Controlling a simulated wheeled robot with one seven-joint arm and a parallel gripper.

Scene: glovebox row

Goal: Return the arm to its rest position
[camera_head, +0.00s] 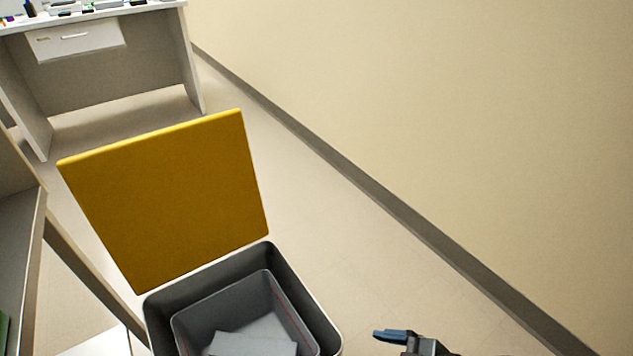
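My gripper (408,340) shows at the bottom edge of the head view, right of the middle. Only its end part is in the picture, with a blue fingertip pointing left. The rest of the gripper and the arm are cut off by the lower edge. I cannot tell whether its fingers are apart, and I see nothing held in the visible part. It is to the right of the grey bin and appears apart from it.
A grey bin (290,262) with its yellow lid (170,200) raised stands at bottom centre-left; a light grey piece (252,342) lies inside. A desk (120,80) stands at the back left. A beige wall (460,110) runs along the right. Open floor (330,230) lies between.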

